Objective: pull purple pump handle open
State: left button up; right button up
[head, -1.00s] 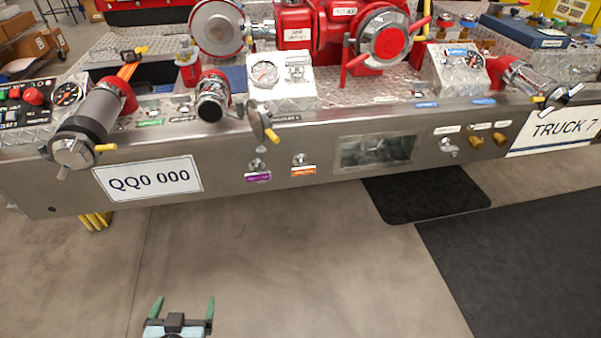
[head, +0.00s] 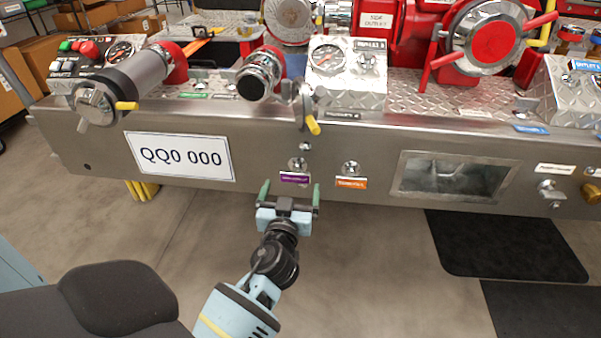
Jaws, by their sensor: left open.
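The purple pump handle is a small silver pull knob (head: 298,164) on the front of the steel bumper, with a purple label (head: 294,178) just below it. My left gripper (head: 290,190) is open and empty. In the head view its two green fingertips lie on either side of the purple label, just below the knob. I cannot tell how far the fingers are from the panel. My right gripper is not in view.
The steel bumper (head: 90,140) runs across the view. A similar silver knob (head: 350,168) with an orange label (head: 350,183) is to the right. A yellow-handled valve (head: 313,125) hangs above the purple knob.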

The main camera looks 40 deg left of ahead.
aim_at(295, 174)
pick_arm(q)
jog(key=x, duration=0.6)
jog(key=shift+w+a, duration=0.3)
jog(key=shift+w, duration=0.2)
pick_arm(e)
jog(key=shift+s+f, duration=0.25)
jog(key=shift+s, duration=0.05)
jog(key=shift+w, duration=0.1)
